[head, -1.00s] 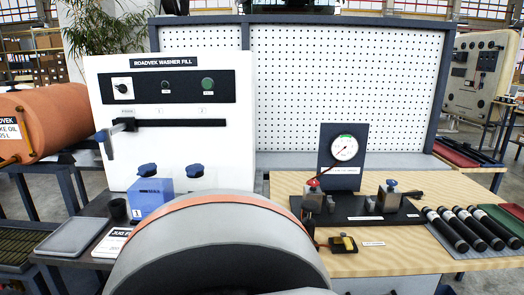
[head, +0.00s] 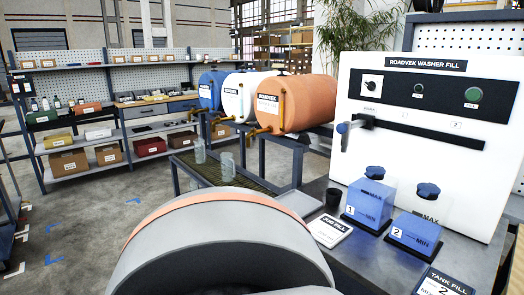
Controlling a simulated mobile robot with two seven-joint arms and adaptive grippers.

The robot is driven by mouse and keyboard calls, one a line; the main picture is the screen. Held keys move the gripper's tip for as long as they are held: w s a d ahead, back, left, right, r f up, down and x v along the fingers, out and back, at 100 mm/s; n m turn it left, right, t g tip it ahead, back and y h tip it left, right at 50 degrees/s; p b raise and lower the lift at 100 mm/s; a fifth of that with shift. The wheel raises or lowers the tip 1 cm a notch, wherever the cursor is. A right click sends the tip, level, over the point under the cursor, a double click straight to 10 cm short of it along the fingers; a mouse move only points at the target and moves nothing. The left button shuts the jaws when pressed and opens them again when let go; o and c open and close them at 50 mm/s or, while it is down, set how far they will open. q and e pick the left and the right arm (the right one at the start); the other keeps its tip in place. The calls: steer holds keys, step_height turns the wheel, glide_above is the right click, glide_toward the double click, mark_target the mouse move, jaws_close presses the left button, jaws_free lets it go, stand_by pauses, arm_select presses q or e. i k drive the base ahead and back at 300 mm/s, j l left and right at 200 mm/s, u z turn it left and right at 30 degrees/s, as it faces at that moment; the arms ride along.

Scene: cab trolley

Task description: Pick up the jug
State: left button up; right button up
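Two small clear vessels that look like jugs stand on the dark grated drip tray (head: 206,170) below the drums in the head view. One clear vessel (head: 199,156) is at the left, and the other clear vessel (head: 226,167) is nearer and to the right. I cannot tell which one is the jug. A pale flat pad with a sign reading like "JUG FILL" (head: 330,231) lies on the grey bench at the right, with nothing standing on it. Neither of my grippers is in view.
Blue (head: 210,89), white (head: 240,95) and orange (head: 297,103) drums with taps stand behind the tray. A white washer fill panel (head: 425,130), two blue tanks (head: 369,203) and a black cup (head: 333,198) are at the right. Open floor (head: 110,210) lies left.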

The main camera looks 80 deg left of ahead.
mark_target(199, 145)
steer(key=u, duration=3.1)
steer(key=i+j+u, duration=0.3)
steer(key=i, duration=0.25)
steer(key=i+j+u, duration=0.3)
steer(key=i, duration=0.3)
steer(key=i+u, duration=0.3)
steer(key=i, duration=0.25)
steer(key=i+z, duration=0.15)
steer(key=i, duration=0.3)
steer(key=i+j+z, duration=0.15)
steer(key=i, duration=0.35)
steer(key=i+j+z, duration=0.15)
steer(key=i, duration=0.3)
steer(key=i+j+z, duration=0.15)
steer(key=i+z, duration=0.3)
steer(key=i+j+z, duration=0.2)
steer(key=z, duration=0.25)
steer(key=i+j+z, duration=0.25)
steer(key=j+z, duration=0.2)
steer(key=i+j+z, duration=0.2)
steer(key=j+z, duration=0.25)
